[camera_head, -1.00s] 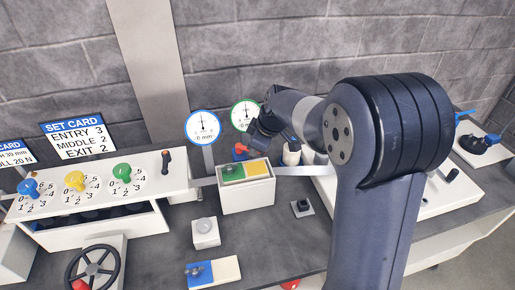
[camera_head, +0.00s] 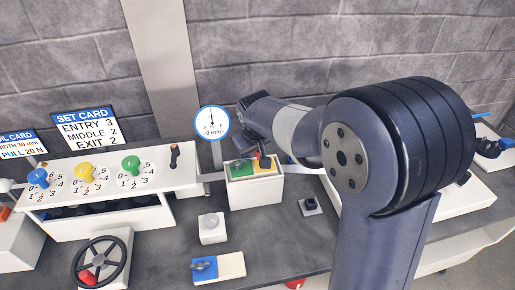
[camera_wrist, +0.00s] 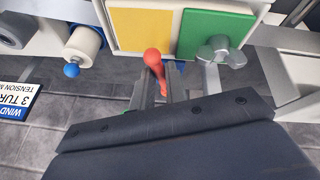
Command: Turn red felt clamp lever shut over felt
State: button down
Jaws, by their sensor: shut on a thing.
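The red lever (camera_wrist: 153,62), with a rounded head, stands between the two grey fingers of my gripper (camera_wrist: 161,84) in the wrist view. My gripper is shut on it. In the head view my gripper (camera_head: 260,148) is at the back edge of a white box (camera_head: 256,193), and only a bit of red shows there. The box top has a green panel (camera_head: 241,168) and a yellow panel (camera_head: 268,164). I cannot make out the felt or tell whether the clamp is shut over it.
A grey winged piece (camera_wrist: 220,52) sits by the green panel, close to the fingers. A white roller (camera_wrist: 84,43) with a blue knob (camera_wrist: 72,70) is to the left. A round dial (camera_head: 212,122) stands behind the box. A small black knob (camera_head: 310,204) is to its right.

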jog(key=shift+a, duration=0.1)
dwell(0.4)
jog(key=c, duration=1.4)
grip_release()
jog(key=v, duration=1.1)
jog(key=shift+f, duration=0.1)
jog(key=shift+c, duration=0.5)
